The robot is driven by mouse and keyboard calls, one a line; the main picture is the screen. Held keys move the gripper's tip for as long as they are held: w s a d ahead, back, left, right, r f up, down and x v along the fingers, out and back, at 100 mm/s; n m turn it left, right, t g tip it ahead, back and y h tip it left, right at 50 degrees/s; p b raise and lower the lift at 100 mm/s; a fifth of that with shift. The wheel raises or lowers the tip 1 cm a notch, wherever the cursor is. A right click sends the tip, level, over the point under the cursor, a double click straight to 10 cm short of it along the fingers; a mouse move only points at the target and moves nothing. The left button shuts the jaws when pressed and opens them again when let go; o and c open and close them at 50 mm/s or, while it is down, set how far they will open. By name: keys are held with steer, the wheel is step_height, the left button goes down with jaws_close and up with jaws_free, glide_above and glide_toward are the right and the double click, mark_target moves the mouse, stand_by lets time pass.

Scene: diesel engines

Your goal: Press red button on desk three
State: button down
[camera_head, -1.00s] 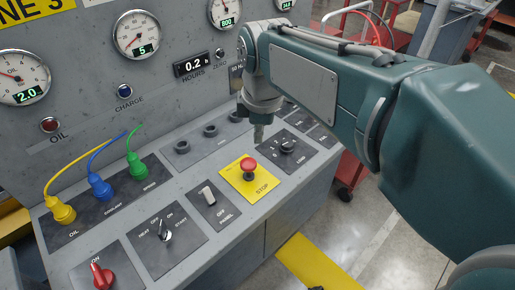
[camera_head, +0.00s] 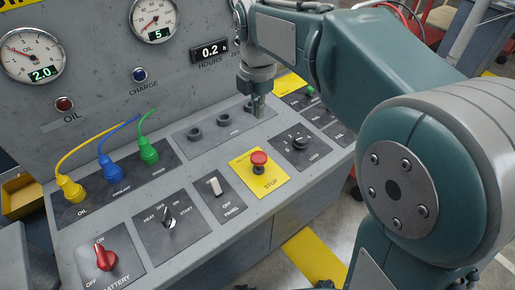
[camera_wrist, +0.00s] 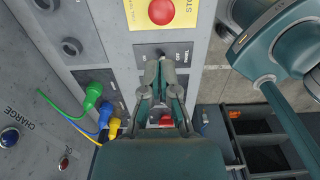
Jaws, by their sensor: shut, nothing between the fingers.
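The red button (camera_head: 259,159) is a mushroom-shaped stop button on a yellow plate (camera_head: 272,183) marked STOP, on the sloped panel of the grey desk (camera_head: 215,240). It stands up from its plate. My gripper (camera_head: 259,112) is shut and empty, above the panel and behind the button in the head view, apart from it. In the wrist view my gripper (camera_wrist: 160,62) points toward the panel switch, and the red button (camera_wrist: 161,11) is at the top edge, beyond the fingertips. The exact height of the fingertips above the panel is hard to tell.
Yellow, blue and green plugs (camera_head: 148,150) with cables stand at the panel's left. A white panel switch (camera_head: 215,186), a start switch (camera_head: 169,222) and a red battery knob (camera_head: 104,257) sit in front. A rotary load knob (camera_head: 300,143) is right of the button. Gauges fill the upright wall.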

mark_target(259, 156)
step_height(259, 156, down, 13)
steer(key=shift+d+r, duration=0.1)
steer(key=shift+r, duration=0.05)
steer(key=shift+d+f, duration=0.15)
steer(key=shift+f, duration=0.15)
step_height(259, 156, down, 2)
steer(key=shift+f, duration=0.2)
steer(key=shift+s+f, duration=0.15)
